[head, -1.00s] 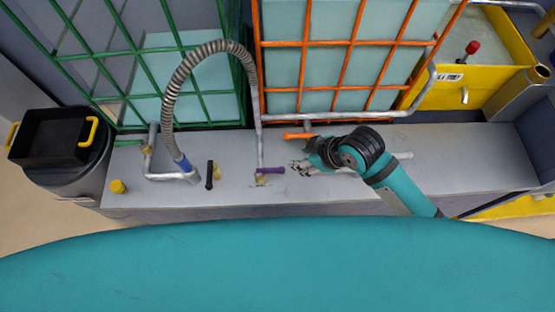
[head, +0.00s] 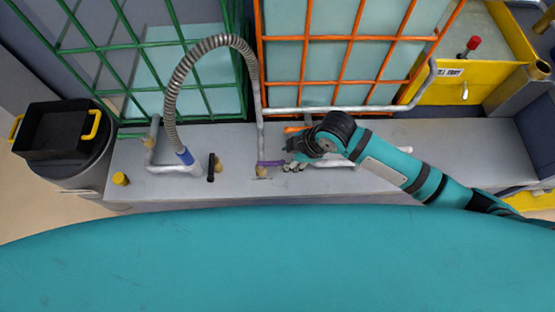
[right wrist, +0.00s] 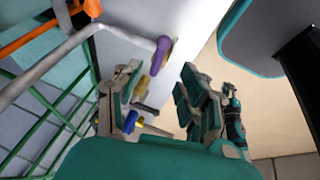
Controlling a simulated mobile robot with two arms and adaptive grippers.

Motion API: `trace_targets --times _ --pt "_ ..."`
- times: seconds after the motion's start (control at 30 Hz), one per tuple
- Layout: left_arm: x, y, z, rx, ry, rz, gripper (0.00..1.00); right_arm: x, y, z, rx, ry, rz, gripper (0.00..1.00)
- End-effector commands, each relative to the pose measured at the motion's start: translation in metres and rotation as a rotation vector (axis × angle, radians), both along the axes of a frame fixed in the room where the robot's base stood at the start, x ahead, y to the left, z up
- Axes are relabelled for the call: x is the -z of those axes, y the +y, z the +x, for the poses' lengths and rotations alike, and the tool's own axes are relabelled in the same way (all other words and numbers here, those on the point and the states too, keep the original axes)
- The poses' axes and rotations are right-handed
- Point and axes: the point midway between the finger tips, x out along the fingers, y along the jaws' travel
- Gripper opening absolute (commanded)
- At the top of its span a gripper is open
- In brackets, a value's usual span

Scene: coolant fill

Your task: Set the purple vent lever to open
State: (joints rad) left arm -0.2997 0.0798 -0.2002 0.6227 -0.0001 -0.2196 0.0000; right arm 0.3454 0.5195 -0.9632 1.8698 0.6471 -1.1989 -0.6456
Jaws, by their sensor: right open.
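The purple vent lever (head: 268,163) sits on a valve at the foot of a thin vertical pipe on the grey ledge. In the head view its handle lies sideways, pointing right. My right gripper (head: 291,165) is at the right end of this handle. In the right wrist view the purple lever (right wrist: 160,52) shows near the gap between the open fingertips of my right gripper (right wrist: 161,70). I cannot tell whether either finger touches it.
An orange lever (head: 297,129) is just behind my right gripper. A black lever (head: 211,167) and a ribbed hose (head: 172,93) are to the left. Green (head: 118,52) and orange (head: 350,40) cage bars stand behind the grey ledge (head: 236,190). A yellow cap (head: 120,178) is at its left end.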

Motion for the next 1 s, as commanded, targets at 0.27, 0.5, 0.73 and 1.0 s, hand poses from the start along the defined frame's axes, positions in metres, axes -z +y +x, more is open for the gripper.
trace_targets --times 0.27,0.5,0.73,1.0 --pt "0.002 0.000 -0.001 0.000 0.002 0.000 0.00 0.049 0.021 0.009 0.001 0.003 0.000 0.41" --pt "0.002 0.001 -0.001 0.000 0.003 0.001 0.00 0.067 0.028 0.013 0.001 -0.001 0.000 0.41" --pt "0.002 0.001 -0.002 0.000 0.004 0.001 0.00 0.068 0.029 0.013 0.000 -0.001 0.000 0.41" --pt "0.002 0.001 -0.002 0.000 0.004 0.001 0.00 0.068 0.029 0.013 0.001 -0.001 0.000 0.14"
